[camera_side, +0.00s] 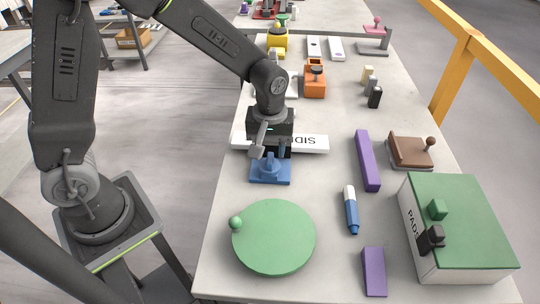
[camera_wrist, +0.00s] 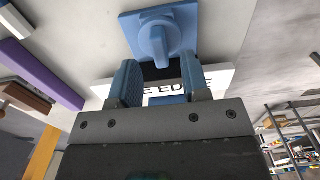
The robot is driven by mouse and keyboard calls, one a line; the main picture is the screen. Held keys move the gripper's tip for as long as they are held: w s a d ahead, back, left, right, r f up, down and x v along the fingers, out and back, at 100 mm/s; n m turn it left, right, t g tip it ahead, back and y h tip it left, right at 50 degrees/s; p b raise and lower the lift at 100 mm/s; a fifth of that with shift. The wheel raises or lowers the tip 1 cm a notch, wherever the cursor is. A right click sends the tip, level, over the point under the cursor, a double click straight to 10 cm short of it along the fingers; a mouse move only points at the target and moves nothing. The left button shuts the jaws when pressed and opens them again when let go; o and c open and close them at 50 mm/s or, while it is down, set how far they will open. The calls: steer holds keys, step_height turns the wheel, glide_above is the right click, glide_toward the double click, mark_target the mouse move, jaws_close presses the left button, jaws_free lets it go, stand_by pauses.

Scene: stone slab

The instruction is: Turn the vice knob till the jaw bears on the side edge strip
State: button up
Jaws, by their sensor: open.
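A blue knob (camera_side: 270,165) with a raised bar handle sits on a square blue base plate (camera_side: 259,180); I take it as the vice knob. It also shows in the wrist view (camera_wrist: 160,42). The white side edge strip (camera_side: 312,143), with black lettering, lies just behind the base. In the wrist view the strip (camera_wrist: 217,80) passes behind my fingers. My gripper (camera_side: 271,151) is over the strip, right by the knob. In the wrist view my gripper (camera_wrist: 160,68) has its two blue-padded fingers apart, with the handle's end near the gap. Contact and the jaw's gap to the strip are unclear.
A green disc (camera_side: 274,238) lies in front of the knob. A purple bar (camera_side: 367,160), a blue marker (camera_side: 351,210) and a green-topped box (camera_side: 464,222) stand to the right. An orange block (camera_side: 315,86) is behind. Clear slab lies between the knob and the marker.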

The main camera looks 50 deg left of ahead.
mark_target(270, 157)
steer(key=shift+f, duration=1.65)
jaws_close()
